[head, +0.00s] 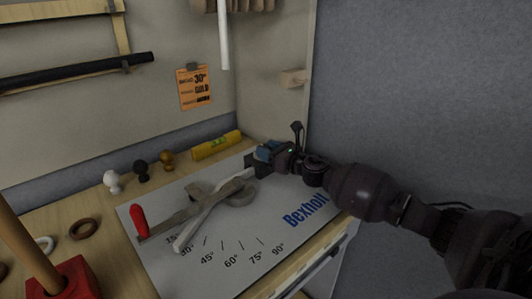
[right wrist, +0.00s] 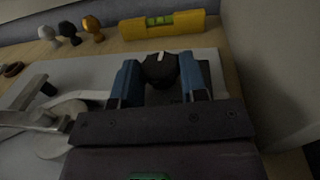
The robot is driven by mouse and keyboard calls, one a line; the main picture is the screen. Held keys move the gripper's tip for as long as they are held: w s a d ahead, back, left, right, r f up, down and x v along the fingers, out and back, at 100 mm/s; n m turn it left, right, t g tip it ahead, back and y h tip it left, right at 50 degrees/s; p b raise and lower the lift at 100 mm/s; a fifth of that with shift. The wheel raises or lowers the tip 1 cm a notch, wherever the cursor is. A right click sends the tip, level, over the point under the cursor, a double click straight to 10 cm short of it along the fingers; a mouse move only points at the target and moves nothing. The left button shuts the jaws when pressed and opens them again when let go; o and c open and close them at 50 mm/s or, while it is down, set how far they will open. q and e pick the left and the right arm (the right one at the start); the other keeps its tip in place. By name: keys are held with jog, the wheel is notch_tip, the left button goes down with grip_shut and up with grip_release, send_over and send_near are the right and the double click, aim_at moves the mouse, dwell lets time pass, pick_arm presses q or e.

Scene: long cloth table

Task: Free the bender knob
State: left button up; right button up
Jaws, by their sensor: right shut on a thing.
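The bender stands on a pale plate (head: 160,270) marked with angles and "Bexholt". It has a grey metal arm (head: 188,216) with a red handle (head: 139,221), a second pale lever (head: 192,232) and a round former (head: 241,193). My right gripper (head: 265,153) is at the plate's far right corner. In the right wrist view its two blue fingers stand on either side of a black knob (right wrist: 160,70) with a white mark, and are shut on it. The head view hides the knob behind the fingers. My left gripper does not show.
A yellow level (head: 216,146) lies behind the plate. White (head: 113,181), black (head: 141,170) and gold (head: 167,160) knobs stand to its left. Rings (head: 83,229) and a red block (head: 70,281) with a wooden post are at the left. An orange card (head: 194,88) reads 30° and GOLD.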

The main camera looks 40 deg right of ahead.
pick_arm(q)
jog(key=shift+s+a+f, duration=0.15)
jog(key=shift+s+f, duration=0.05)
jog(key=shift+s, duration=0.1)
pick_arm(e)
jog(key=o, duration=0.9)
jog(key=shift+s, duration=0.1)
jog(key=v, duration=0.9)
jog(key=shift+s+p, duration=0.15)
jog(key=shift+p, duration=0.25)
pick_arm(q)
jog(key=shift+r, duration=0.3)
pick_arm(e)
jog(key=shift+s+d, duration=0.2)
jog(key=shift+s, duration=0.45)
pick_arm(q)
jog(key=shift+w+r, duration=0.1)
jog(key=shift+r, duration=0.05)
